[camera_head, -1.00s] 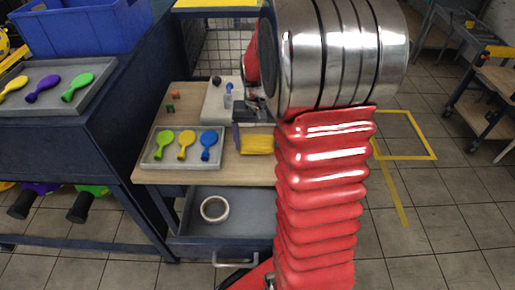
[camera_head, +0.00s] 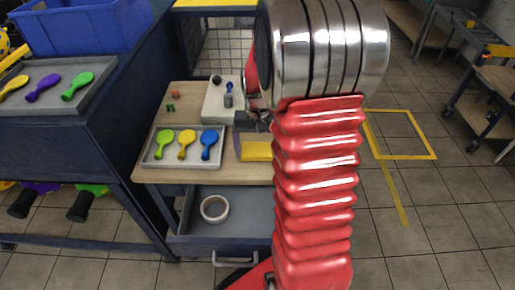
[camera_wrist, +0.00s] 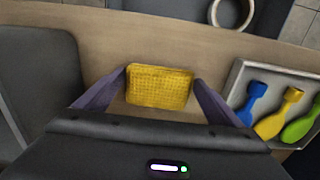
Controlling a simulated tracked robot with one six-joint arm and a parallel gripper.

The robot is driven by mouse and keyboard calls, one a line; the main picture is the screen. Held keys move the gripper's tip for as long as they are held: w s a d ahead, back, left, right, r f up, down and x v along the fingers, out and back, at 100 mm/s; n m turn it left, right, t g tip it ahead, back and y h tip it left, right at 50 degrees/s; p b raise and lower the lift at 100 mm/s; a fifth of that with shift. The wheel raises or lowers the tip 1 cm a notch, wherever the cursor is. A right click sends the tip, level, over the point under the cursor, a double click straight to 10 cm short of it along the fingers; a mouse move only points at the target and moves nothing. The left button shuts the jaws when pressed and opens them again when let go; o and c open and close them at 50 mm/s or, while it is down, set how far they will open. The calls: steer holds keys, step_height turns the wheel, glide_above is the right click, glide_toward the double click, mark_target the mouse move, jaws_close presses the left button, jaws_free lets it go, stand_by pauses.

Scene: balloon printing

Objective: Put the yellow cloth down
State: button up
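The yellow cloth (camera_head: 257,152) is a flat, textured rectangle low over the right front part of the wooden bench. In the wrist view the cloth (camera_wrist: 160,88) lies between the two purple fingertips of my gripper (camera_wrist: 161,76). The fingers stand as far apart as the cloth is wide, and its two side edges meet the tips. In the head view my arm hides most of the gripper, with one purple finger showing just left of the cloth. I cannot tell whether the cloth touches the bench top.
A grey tray (camera_head: 151,160) with green, yellow and blue balloons lies left of the cloth. A white box (camera_head: 212,105) stands behind it. A tape roll (camera_head: 214,209) sits on the shelf below. Bare wood (camera_wrist: 85,50) surrounds the cloth.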

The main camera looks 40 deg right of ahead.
mark_target(257, 152)
steer(key=shift+o, duration=1.3)
steer(key=shift+r, duration=0.1)
step_height(257, 152, up, 12)
steer(key=s+a+r+n+t, duration=0.2)
steer(key=s+a+r+n, duration=0.1)
steer(key=s+a, duration=0.4)
steer(key=s+a+r+n+t, duration=0.3)
steer(key=s+a, duration=0.4)
steer(key=a, duration=0.7)
steer(key=shift+s+r+n+t, duration=0.25)
steer(key=shift+r+n, duration=0.2)
steer(key=shift+n, duration=0.25)
